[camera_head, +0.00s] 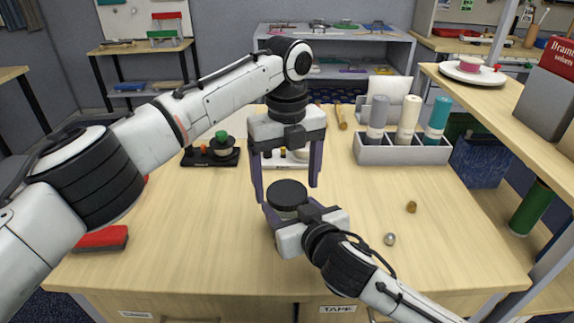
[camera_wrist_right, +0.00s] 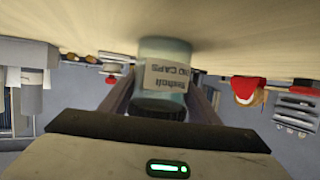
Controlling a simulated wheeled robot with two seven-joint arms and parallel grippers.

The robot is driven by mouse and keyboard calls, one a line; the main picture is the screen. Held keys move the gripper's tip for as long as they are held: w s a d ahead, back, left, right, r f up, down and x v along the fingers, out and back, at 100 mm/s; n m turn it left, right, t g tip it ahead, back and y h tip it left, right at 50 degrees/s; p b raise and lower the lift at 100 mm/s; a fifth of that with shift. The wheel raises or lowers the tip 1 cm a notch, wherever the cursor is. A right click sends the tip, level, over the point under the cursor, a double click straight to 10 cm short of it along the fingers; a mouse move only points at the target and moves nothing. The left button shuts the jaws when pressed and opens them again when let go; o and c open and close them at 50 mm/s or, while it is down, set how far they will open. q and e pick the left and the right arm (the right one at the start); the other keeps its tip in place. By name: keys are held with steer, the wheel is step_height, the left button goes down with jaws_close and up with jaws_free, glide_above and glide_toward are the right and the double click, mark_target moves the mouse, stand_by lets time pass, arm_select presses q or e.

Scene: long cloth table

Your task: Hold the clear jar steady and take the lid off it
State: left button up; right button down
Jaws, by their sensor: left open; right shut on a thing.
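The clear jar (camera_wrist_right: 170,52) shows upside down in the right wrist view, with a white label reading "NO CAPS". Its dark lid (camera_head: 287,191) is on top of it in the head view, near the table's middle. My right gripper (camera_head: 285,215) is shut on the jar's body below the lid, its fingers on either side. It also shows in the wrist view (camera_wrist_right: 160,85). My left gripper (camera_head: 286,188) points down from above, open, with one purple finger on each side of the lid and a gap to it. Much of the jar's body is hidden in the head view.
A black tray (camera_head: 196,158) with small parts is at the back left. A red brush (camera_head: 100,239) lies front left. A brown piece (camera_head: 411,206) and metal ball (camera_head: 390,239) lie right.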

arm_select(q)
steer(key=shift+f, duration=0.45)
steer(key=shift+c, duration=0.5)
steer(key=c, duration=1)
steer(key=n, duration=0.3)
steer(key=shift+c, duration=0.2)
steer(key=o, duration=1.2)
steer(key=shift+c, duration=0.2)
